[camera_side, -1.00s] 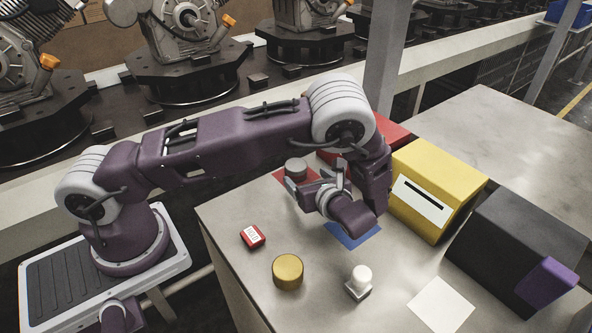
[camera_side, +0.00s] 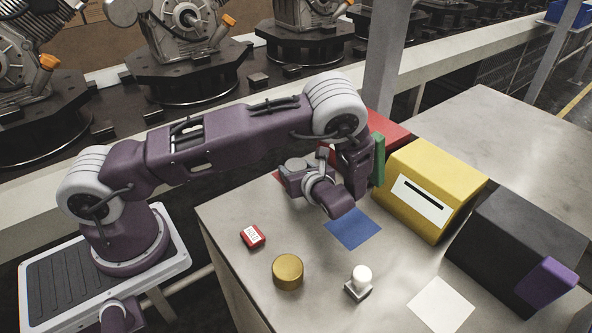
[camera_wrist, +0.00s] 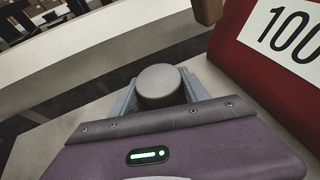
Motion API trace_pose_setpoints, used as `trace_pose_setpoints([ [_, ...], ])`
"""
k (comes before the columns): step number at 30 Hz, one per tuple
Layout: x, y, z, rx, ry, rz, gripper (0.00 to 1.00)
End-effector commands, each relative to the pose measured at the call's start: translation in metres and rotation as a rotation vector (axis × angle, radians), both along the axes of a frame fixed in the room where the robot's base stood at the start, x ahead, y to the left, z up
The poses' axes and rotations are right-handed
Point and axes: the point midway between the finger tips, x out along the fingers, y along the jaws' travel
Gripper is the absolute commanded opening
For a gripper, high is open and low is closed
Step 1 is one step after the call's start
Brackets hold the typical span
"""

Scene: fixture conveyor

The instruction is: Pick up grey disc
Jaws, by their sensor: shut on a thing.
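The grey disc (camera_wrist: 159,86) sits between the two fingers of my gripper (camera_wrist: 160,98) in the wrist view, with a finger against each side. My gripper is shut on it. In the side view the disc (camera_side: 296,163) shows at the tip of my gripper (camera_side: 297,174), over the red mat (camera_side: 277,175). The mat is mostly hidden behind my gripper. I cannot tell whether the disc is clear of the surface.
A red box (camera_wrist: 262,65) stands close to the right of my gripper in the wrist view. A yellow box (camera_side: 436,185) and a black box (camera_side: 515,235) stand at the right. A blue mat (camera_side: 353,230), gold cylinder (camera_side: 288,271), red block (camera_side: 253,236) and white-knobbed piece (camera_side: 360,280) lie in front.

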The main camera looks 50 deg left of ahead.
Motion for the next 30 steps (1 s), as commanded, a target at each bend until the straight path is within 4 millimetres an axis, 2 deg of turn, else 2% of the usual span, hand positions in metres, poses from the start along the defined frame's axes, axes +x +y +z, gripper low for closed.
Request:
trace_pose_setpoints([
  [11, -0.002, 0.000, 0.005, 0.001, -0.001, 0.000, 0.00],
  [14, -0.004, 0.000, 0.016, 0.000, -0.003, 0.000, 0.00],
  [23, -0.004, 0.000, 0.071, 0.000, -0.005, 0.001, 0.00],
  [30, -0.055, 0.000, 0.071, 0.004, 0.005, -0.001, 0.00],
])
